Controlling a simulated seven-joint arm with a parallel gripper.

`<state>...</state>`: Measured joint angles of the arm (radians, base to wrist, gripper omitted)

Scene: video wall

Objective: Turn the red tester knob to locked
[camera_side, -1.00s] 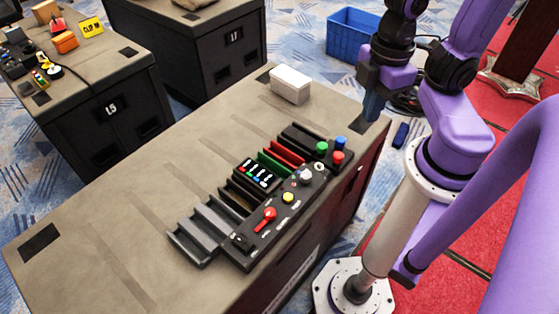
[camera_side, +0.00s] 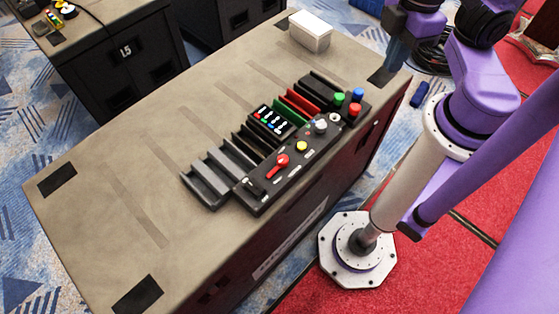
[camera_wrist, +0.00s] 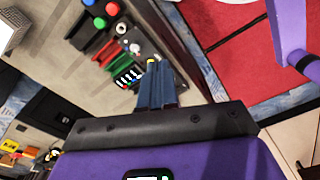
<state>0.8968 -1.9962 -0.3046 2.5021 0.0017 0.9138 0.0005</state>
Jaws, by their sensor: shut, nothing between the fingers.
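The red tester knob (camera_side: 283,160) sits on a black control panel (camera_side: 262,190) along the case's near edge. Its handle points to the lower left in the side view. I cannot make out the knob in the wrist view, where my fingers cover part of the panel. My gripper (camera_side: 394,68) is shut and empty, pointing down near the case's far right corner, well apart from the knob. Its blue-grey fingers also show in the wrist view (camera_wrist: 155,82).
A white box (camera_side: 310,32) stands at the back. The case top's left side is clear.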

